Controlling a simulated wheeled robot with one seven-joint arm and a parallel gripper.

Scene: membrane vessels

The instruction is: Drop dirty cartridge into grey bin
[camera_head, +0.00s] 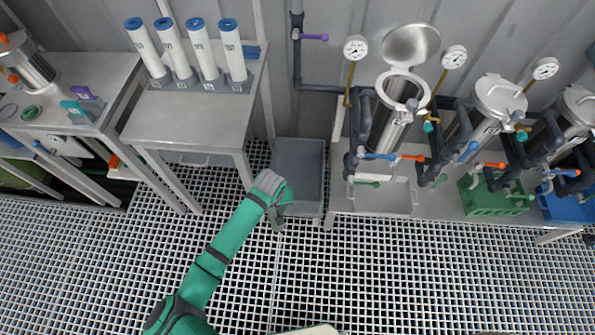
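The grey bin (299,163) stands on the grating floor between the left table and the vessel bench. No cartridge shows inside the part of it that I can see. My gripper (279,222) is at the bin's near left side, over its front edge in the picture. Its fingers are small and partly hidden by the wrist, so I cannot tell whether they are open or shut. No dirty cartridge is visible in or beside my gripper. Several white cartridges with blue caps (200,48) stand upright in a row on the left table.
A steel vessel (389,128) on the right bench has its lid (410,46) raised. Closed vessels (497,98) stand farther right, with gauges, pipes and coloured valves. A green crate (492,197) sits under them. The left metal table (190,120) has free room at its front. The near floor is clear.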

